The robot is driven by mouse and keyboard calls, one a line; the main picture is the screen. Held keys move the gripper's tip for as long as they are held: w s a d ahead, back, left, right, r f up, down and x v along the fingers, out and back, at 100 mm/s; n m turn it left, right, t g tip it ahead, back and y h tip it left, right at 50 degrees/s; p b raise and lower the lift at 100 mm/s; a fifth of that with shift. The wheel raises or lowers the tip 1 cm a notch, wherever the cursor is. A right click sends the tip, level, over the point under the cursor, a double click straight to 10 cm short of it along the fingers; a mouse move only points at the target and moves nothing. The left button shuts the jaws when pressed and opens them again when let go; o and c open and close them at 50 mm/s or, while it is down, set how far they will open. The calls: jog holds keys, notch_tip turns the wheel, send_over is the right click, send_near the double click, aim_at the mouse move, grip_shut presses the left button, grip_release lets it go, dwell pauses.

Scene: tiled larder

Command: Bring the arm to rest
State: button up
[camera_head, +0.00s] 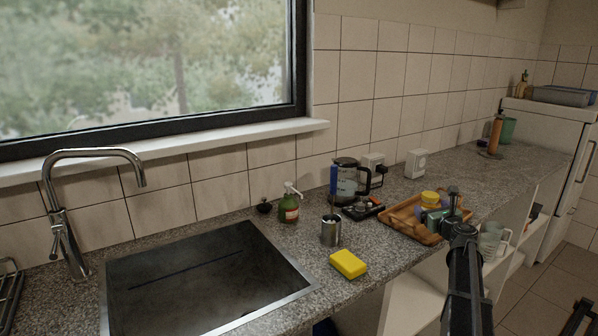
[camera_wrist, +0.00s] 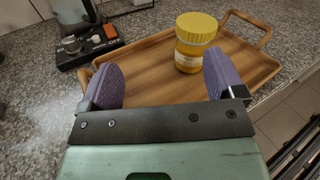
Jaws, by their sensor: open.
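My gripper (camera_head: 437,212) is at the right of the head view, over or just in front of the wooden tray (camera_head: 398,220). The wrist view shows its two purple finger pads wide apart, with nothing held between them (camera_wrist: 165,75). A jar with a yellow lid (camera_head: 429,197) stands on the tray, partly hidden by my gripper in the head view. In the wrist view the jar (camera_wrist: 194,48) is upright beyond the fingertips, nearer the right finger, and the tray (camera_wrist: 150,70) is otherwise bare where visible.
A black device (camera_wrist: 90,44) lies beside the tray. A coffee pot (camera_head: 346,180), a metal cup (camera_head: 331,230), a yellow sponge (camera_head: 348,264) and a green bottle (camera_head: 289,207) stand or lie left of it. The sink (camera_head: 190,285) is at the left. Glass mugs (camera_head: 492,240) are on the shelf below.

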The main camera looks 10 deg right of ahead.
jog(key=s+a+r+n+g+y+p, duration=0.2)
jog(key=a+n+g+y+p, duration=0.3)
jog(key=a, duration=0.6)
jog(key=s+a+r+n+p, duration=0.2)
jog(key=a+n+p, duration=0.2)
jog(key=a+n, duration=0.5)
jog(key=s+a+r+n+g+y+p, duration=0.25)
jog(key=a+n+p, duration=0.2)
jog(key=a, duration=0.75)
jog(key=s+a+r+n+g+h+p, duration=0.1)
jog(key=s+a+n+g+h+p, duration=0.1)
jog(key=s+a+n+g+p, duration=0.3)
jog(key=s+a+r+n+g+h+p, duration=0.2)
jog(key=s+a+n+g+p, duration=0.3)
jog(key=s+n, duration=0.7)
jog(key=s+a+h+p, duration=0.1)
jog(key=s+a, duration=0.1)
jog(key=s, duration=0.1)
jog(key=shift+s+a+r, duration=0.15)
jog(key=shift+s+r, duration=0.1)
jog(key=shift+s, duration=0.15)
jog(key=shift+n, duration=0.25)
